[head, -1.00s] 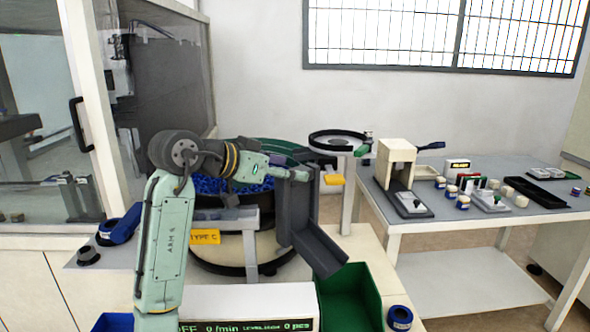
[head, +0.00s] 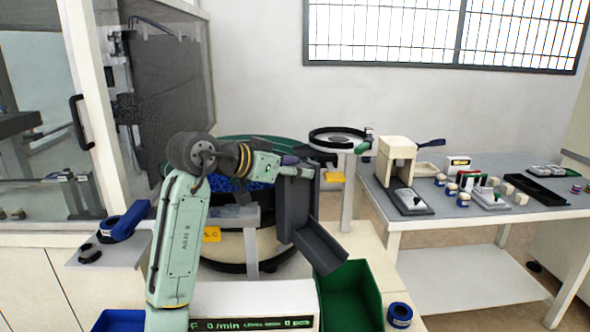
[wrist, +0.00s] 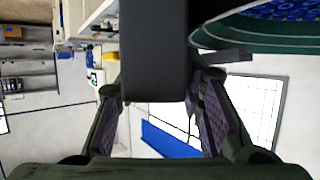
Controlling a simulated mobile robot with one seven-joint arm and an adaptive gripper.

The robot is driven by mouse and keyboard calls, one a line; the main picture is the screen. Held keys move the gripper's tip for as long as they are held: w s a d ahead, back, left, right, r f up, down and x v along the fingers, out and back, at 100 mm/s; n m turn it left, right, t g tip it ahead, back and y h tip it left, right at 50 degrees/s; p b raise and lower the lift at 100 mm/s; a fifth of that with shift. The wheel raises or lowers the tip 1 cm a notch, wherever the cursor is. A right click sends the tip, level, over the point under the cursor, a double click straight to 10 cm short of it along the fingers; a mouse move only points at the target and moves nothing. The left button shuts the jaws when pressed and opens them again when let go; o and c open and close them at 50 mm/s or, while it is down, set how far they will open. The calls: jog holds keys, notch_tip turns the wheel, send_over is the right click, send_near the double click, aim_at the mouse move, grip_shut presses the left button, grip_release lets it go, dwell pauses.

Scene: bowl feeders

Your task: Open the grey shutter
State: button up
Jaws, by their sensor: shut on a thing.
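The grey shutter appears to be the dark upright panel (head: 297,200) at the head of the grey chute (head: 322,248), at the bowl's right side in the head view. My gripper (head: 301,164) is at the top of this panel. In the wrist view a dark grey slab (wrist: 154,50) runs down between my two fingers (wrist: 157,90), one on each side of it. The gripper is shut on it. The head view is too small to show the contact or tell shutter from chute wall.
The feeder bowl (head: 240,198) with blue parts lies behind my arm. A green bin (head: 350,298) stands below the chute. A small ring feeder (head: 340,140) is behind. The side table (head: 440,212) at right holds a press and several small items.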

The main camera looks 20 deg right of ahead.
grip_shut()
notch_tip(320, 180, up, 4)
jog(key=p, duration=0.3)
jog(key=shift+r, duration=0.1)
jog(key=o, duration=0.7)
grip_release()
